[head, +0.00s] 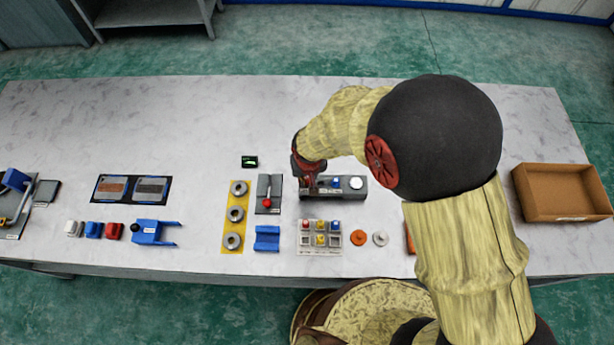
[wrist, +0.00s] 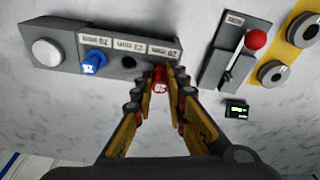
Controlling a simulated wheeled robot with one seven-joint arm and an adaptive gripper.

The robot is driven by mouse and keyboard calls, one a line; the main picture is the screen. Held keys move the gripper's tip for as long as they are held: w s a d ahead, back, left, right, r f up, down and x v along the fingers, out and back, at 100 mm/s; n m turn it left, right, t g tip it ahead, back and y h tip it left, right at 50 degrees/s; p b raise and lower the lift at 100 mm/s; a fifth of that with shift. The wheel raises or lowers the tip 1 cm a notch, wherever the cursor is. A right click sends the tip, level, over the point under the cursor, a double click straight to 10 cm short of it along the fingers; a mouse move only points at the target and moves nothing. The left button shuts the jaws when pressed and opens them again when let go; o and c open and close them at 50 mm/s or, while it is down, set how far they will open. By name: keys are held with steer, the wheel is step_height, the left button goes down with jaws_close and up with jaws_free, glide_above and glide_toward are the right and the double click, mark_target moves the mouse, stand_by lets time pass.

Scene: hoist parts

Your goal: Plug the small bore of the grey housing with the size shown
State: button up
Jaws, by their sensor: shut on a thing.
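The grey housing (head: 345,195) lies on the table below my wrist in the head view; it also shows at the top of the wrist view (wrist: 70,22). It has a white round cap (wrist: 47,52) at one end, a blue plug (wrist: 94,62) standing in one bore, and an open dark bore (wrist: 128,62) beside that. My gripper (wrist: 160,92) is shut on a red plug (wrist: 160,78), at the housing end away from the cap. The fingers hide the bore there, and I cannot tell whether the plug touches it. The small display (wrist: 237,108) shows green figures too small to read.
A plug tray (head: 319,251) holds red, blue and yellow plugs near the front edge. A grey lever plate with a red knob (head: 267,203) stands left of the housing, then a yellow strip with rings (head: 226,215). A cardboard box (head: 562,215) sits far right. The back table is clear.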

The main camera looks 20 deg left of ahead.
steer(key=shift+s+f+b, duration=0.1)
steer(key=shift+f+b, duration=0.8)
stand_by(3.5)
steer(key=o, duration=0.9)
steer(key=shift+c, duration=0.2)
steer(key=shift+r+p, duration=2.25)
steer(key=shift+r, duration=1.4)
